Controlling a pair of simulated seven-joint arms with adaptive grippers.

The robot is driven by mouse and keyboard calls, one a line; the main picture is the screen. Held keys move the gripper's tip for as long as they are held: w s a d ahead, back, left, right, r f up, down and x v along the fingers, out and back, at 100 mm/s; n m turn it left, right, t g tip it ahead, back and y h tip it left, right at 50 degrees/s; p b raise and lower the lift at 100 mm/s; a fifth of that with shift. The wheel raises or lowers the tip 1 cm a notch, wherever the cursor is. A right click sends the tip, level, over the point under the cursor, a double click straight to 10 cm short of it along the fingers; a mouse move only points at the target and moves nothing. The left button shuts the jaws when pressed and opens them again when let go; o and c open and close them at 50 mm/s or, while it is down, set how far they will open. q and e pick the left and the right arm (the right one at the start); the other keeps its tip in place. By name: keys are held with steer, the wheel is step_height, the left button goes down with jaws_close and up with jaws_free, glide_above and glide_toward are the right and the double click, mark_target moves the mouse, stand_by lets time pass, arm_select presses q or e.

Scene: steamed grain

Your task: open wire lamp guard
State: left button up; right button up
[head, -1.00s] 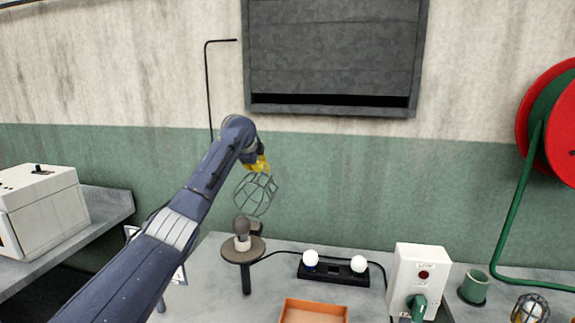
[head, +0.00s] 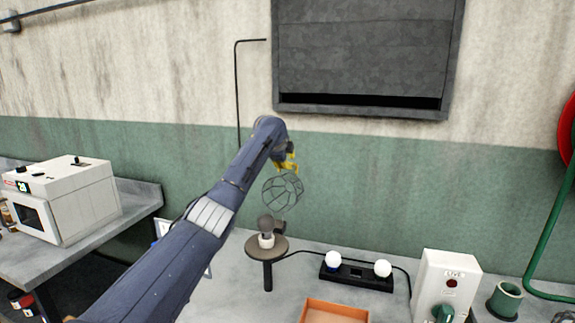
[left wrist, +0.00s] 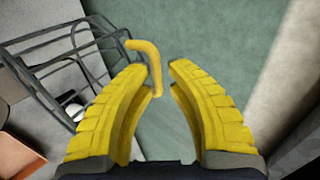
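The wire lamp guard (head: 283,190) is a grey cage hanging tilted up and away above a dark bulb (head: 266,224) on a small round stand (head: 252,245). In the left wrist view its bars (left wrist: 80,52) fill the upper left. A yellow hooked tab (left wrist: 150,60) sticks out from the guard. My left gripper (head: 288,168) is at the guard's upper end. In the left wrist view its yellow fingertips (left wrist: 163,82) stand slightly apart, with the tab's end between them and a narrow gap on its right. My right gripper is not in view.
Two white bulbs (head: 382,268) sit on a black holder behind an orange tray (head: 334,311). A white switch box (head: 448,285) and a green cup (head: 504,300) stand to the right. A white machine (head: 65,200) is at left. A cable runs behind the stand.

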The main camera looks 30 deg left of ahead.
arm_select(q)
steer(key=o, duration=0.3)
steer(key=shift+f, duration=0.3)
steer(key=shift+s+r, duration=0.1)
steer(key=shift+s, duration=0.05)
steer(key=v, duration=1.1)
steer(key=shift+s+r, duration=0.25)
steer(key=shift+r, duration=0.05)
steer(key=shift+c, duration=0.3)
